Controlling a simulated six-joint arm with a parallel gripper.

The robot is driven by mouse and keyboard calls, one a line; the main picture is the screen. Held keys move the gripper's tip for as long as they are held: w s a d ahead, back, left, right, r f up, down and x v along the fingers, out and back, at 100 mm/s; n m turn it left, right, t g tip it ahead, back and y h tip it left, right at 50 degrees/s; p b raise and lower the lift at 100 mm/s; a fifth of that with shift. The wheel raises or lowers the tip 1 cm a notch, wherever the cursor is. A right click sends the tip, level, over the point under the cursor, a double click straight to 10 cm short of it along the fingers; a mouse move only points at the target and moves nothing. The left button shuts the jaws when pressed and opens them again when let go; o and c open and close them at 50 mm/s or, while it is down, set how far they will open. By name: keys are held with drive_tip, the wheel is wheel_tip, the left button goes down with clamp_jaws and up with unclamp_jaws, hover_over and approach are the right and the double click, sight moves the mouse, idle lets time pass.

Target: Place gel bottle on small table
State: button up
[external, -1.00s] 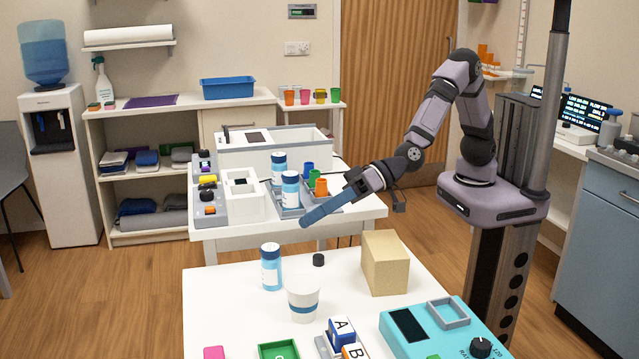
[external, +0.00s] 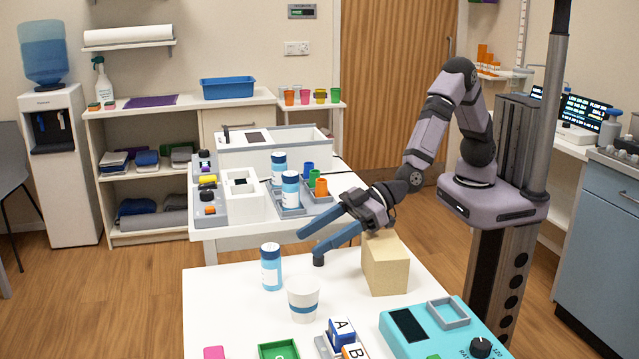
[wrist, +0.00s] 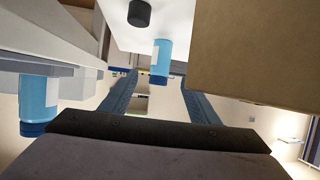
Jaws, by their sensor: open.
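A blue-and-white bottle with a blue cap (external: 271,267) stands upright on the near white table (external: 222,310); I take it as the gel bottle, though two similar bottles (external: 290,191) stand on the table behind. My gripper (external: 310,246) is open and empty, low over the near table's far edge, right of the bottle and apart from it. In the wrist view a blue-and-white bottle (wrist: 161,62) appears between the spread fingers (wrist: 157,78), beyond their tips, and another bottle (wrist: 38,100) appears at left. Which table is the small table is unclear.
A tan box (external: 388,268) stands close under my wrist. A black cap (external: 318,261) lies by one fingertip. A paper cup (external: 303,299) stands in front of the bottle. A teal device (external: 410,325) and lettered blocks (external: 341,331) are nearer. The table's left part is fairly clear.

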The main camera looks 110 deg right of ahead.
sight(271, 264)
drive_tip(key=shift+p+x, duration=0.4)
drive_tip(key=shift+x, duration=2.9)
drive_tip(key=shift+r+p+x, duration=0.2)
drive_tip(key=shift+p+x, duration=0.4)
drive_tip(key=shift+x, duration=2.05)
drive_tip(key=shift+r, duration=0.1)
drive_tip(key=c, duration=1.3)
